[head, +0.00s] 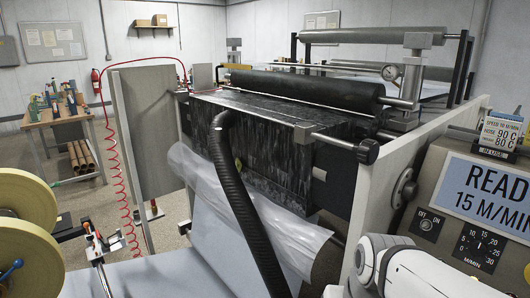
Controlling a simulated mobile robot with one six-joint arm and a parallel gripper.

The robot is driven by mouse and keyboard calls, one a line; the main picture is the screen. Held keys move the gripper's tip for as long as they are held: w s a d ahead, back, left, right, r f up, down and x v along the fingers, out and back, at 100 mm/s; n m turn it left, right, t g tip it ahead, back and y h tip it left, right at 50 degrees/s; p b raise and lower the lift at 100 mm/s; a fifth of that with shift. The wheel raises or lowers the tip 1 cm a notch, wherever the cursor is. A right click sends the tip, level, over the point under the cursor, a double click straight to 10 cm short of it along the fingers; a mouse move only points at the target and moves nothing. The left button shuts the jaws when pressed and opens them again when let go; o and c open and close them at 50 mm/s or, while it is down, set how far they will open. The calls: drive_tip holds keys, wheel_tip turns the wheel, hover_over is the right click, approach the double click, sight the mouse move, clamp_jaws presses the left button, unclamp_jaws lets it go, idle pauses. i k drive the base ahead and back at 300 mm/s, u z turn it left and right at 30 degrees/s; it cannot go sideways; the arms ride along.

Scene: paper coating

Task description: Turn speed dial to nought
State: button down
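The speed dial (477,247) is on a black plate at the lower right of the head view, with numbers up to 30 around it and "M/MIN" below. Its knob is small and dark, and I cannot tell which number it points to. A display (490,190) above it reads "READ", cut off by the frame edge, and "15 M/MIN". White links of my arm show at the bottom right, just below and left of the dial. My gripper is not in view.
An OFF/ON switch (427,224) sits left of the dial. A card stand (499,132) stands on top of the panel (440,180). The coating machine's rollers (305,90) and a black hose (240,200) fill the middle. Yellow rolls (25,200) stand at left.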

sight(478, 247)
drive_tip(key=u, duration=1)
drive_tip(key=k, duration=1.5)
drive_tip(key=z, duration=1.55)
drive_tip(key=i, duration=1.05)
